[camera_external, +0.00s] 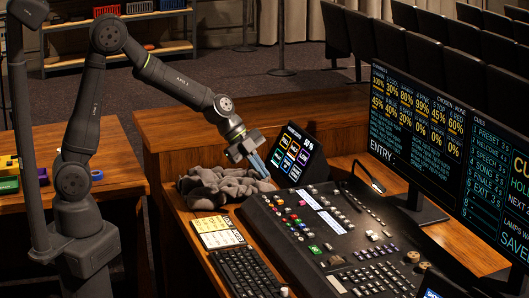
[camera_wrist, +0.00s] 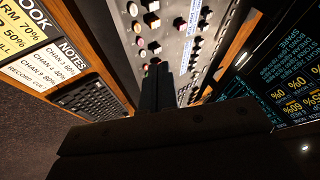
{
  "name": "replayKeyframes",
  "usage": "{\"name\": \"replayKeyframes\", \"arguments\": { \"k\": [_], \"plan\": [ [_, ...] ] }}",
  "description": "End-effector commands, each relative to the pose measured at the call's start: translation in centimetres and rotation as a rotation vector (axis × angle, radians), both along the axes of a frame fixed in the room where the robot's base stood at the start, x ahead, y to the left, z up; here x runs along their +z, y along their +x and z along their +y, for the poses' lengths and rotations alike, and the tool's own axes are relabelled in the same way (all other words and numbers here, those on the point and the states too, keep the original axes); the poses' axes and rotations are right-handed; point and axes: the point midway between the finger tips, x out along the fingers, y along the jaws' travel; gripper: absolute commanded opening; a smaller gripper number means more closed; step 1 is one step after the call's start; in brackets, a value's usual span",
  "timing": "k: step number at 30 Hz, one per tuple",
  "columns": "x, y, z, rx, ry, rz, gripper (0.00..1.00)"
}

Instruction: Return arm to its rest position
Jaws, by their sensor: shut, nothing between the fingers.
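My arm reaches from the left over the desk in the external view. My gripper (camera_external: 266,176) points down and to the right, just above the far left end of the mixing console (camera_external: 330,232), close to the grey cloth heap. Its fingers are together and empty. In the wrist view my gripper (camera_wrist: 158,68) shows as dark closed fingers in front of the console's knobs and buttons (camera_wrist: 190,40). I cannot tell the exact gap between fingertips and console.
A grey cloth (camera_external: 215,187) lies left of the gripper. A small tilted touchscreen (camera_external: 296,152) stands right behind it. Notes (camera_external: 216,232) and a keyboard (camera_external: 248,272) lie in front. Large monitors (camera_external: 418,112) stand at right. A side table (camera_external: 120,150) is at left.

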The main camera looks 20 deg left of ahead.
Motion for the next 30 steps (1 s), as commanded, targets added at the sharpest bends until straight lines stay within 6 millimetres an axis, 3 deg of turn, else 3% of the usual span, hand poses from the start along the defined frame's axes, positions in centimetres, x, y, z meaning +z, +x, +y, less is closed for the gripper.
{"name": "replayKeyframes", "arguments": {
  "k": [16,30],
  "plan": [
    [-0.2,0.0,-0.1,0.0,0.001,0.001,0.0],
    [-5.3,0.4,-4.0,0.0,0.001,0.002,0.0]
  ]
}}
